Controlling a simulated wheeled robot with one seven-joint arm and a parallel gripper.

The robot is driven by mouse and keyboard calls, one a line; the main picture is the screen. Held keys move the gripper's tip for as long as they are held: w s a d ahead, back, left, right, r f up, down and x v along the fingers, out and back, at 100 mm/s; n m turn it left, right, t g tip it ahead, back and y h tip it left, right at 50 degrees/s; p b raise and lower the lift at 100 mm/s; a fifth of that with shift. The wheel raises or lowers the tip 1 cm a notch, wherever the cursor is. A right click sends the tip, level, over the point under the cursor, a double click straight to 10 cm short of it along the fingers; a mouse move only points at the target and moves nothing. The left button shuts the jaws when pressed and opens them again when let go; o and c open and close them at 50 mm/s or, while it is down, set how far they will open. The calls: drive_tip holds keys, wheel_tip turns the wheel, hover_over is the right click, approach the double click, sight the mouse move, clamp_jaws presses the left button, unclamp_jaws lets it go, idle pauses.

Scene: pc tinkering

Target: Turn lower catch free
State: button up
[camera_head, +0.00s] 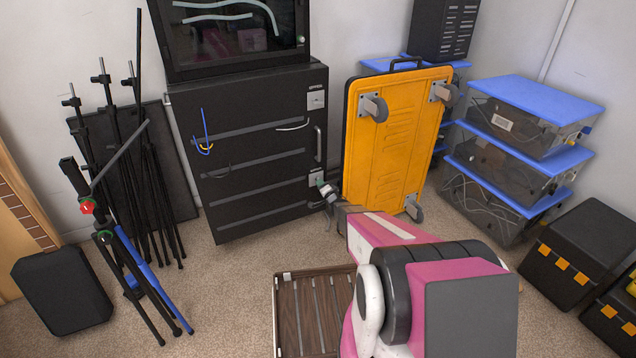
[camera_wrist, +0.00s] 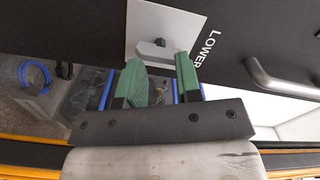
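The lower catch (camera_wrist: 152,48) is a small grey bar with a dark knob on a pale square plate (camera_wrist: 186,30), beside the word LOWER on the black cabinet door. In the head view its plate (camera_head: 316,179) sits low on the cabinet's right edge. My gripper (camera_wrist: 160,64) has two green fingers set apart, with nothing seen held between them. The fingertips are close to the catch, one toward each side of it; contact cannot be told. In the head view my gripper (camera_head: 327,189) is small and partly hides the catch.
The black cabinet (camera_head: 255,160) has a vertical bar handle (camera_head: 318,144) above the lower plate and another plate (camera_head: 316,99) near its top. A yellow wheeled case (camera_head: 385,140) stands close on the right. Tripods (camera_head: 125,160) stand left; a slatted wooden panel (camera_head: 312,310) lies in front.

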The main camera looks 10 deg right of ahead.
drive_tip(key=m, duration=0.3)
drive_tip(key=shift+w+a, duration=0.1)
drive_tip(key=shift+w, duration=0.1)
clamp_jaws()
drive_tip(key=n, duration=1.6)
drive_tip(key=shift+n, duration=0.3)
unclamp_jaws()
